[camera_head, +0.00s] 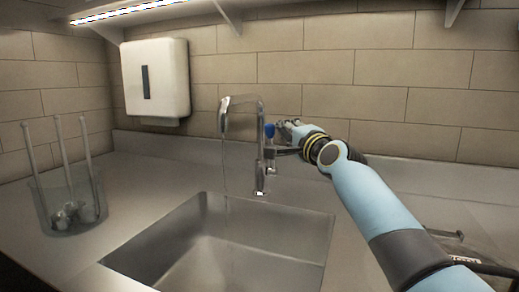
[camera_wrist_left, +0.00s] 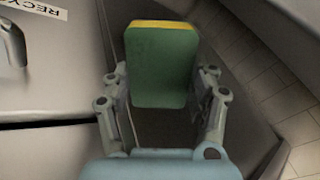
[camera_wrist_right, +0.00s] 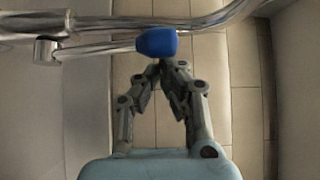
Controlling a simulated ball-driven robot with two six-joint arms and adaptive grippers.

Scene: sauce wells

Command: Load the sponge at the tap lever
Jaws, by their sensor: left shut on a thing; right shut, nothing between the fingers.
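The chrome tap (camera_head: 262,150) stands behind the sink, and a thin stream seems to fall from its spout. Its lever has a blue tip (camera_head: 269,131), which also shows in the right wrist view (camera_wrist_right: 156,42). My right gripper (camera_head: 284,130) is shut and empty, just right of the blue tip. In the right wrist view its fingertips (camera_wrist_right: 160,66) meet close to the tip; I cannot tell if they touch it. The sponge (camera_wrist_left: 162,70), green with a yellow layer, shows in the left wrist view. My left gripper (camera_wrist_left: 162,88) is shut on it.
The sink basin (camera_head: 270,225) opens in the middle of the counter. A clear container (camera_head: 45,212) with several long-handled utensils stands at the left. A white dispenser (camera_head: 156,78) hangs on the tiled wall. The counter between the container and the basin is clear.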

